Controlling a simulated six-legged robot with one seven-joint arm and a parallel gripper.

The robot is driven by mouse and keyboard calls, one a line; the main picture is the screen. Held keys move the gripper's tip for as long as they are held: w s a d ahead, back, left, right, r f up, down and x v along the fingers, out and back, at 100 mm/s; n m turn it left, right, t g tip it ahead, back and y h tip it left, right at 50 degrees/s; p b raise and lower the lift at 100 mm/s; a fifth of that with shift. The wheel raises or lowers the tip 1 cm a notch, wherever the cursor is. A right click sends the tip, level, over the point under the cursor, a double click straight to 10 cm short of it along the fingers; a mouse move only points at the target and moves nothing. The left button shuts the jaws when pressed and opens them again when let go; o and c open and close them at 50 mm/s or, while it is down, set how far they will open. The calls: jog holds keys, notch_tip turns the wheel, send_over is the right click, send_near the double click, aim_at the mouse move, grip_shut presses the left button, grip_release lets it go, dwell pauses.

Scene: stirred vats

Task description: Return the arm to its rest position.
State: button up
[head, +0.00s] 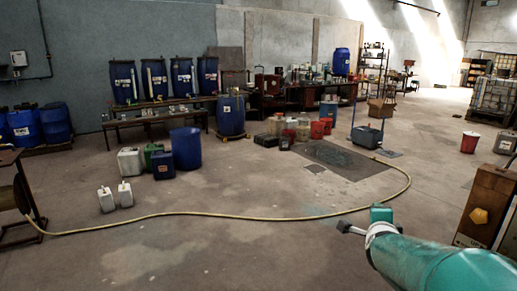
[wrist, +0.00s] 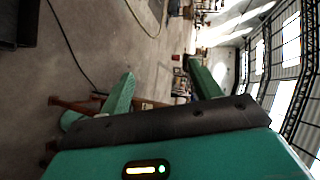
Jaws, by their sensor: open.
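My arm (head: 437,262), teal with a pale ring, reaches in from the lower right of the head view. A small teal block and a dark piece show at its far end; the jaws cannot be made out clearly there. In the wrist view my gripper (wrist: 160,69) has two teal fingers standing apart on a black bar. No object shows between them. The wrist picture is turned on its side, with the floor at left and bright windows at right.
A yellow hose (head: 210,213) curves across the open concrete floor. Two white jugs (head: 115,196) and a blue bin (head: 186,149) stand at left. A wooden cabinet (head: 487,207) stands close at right, near my arm. Blue drums (head: 182,76) line the back wall.

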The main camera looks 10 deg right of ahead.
jog(key=s+a+n+y, duration=0.4)
jog(key=a+n, duration=0.3)
jog(key=a, duration=0.4)
jog(key=s+a+f+n+g+y, duration=0.1)
jog(key=s+a+n+g, duration=0.2)
jog(key=s+a+n, duration=0.3)
jog(key=s+a+f+n+g+y, duration=0.1)
jog(key=s+a+f+n+g, duration=0.1)
jog(key=s+a+n, duration=0.3)
jog(key=s+n+g, duration=0.1)
jog(key=s+n, duration=0.3)
jog(key=s, duration=0.3)
jog(key=shift+s+a+g+y, duration=0.15)
jog(key=shift+a+g+y, duration=0.25)
jog(key=shift+f, duration=0.1)
jog(key=c, duration=0.5)
jog(key=shift+d, duration=0.1)
jog(key=shift+c, duration=0.4)
jog(key=shift+d, duration=0.1)
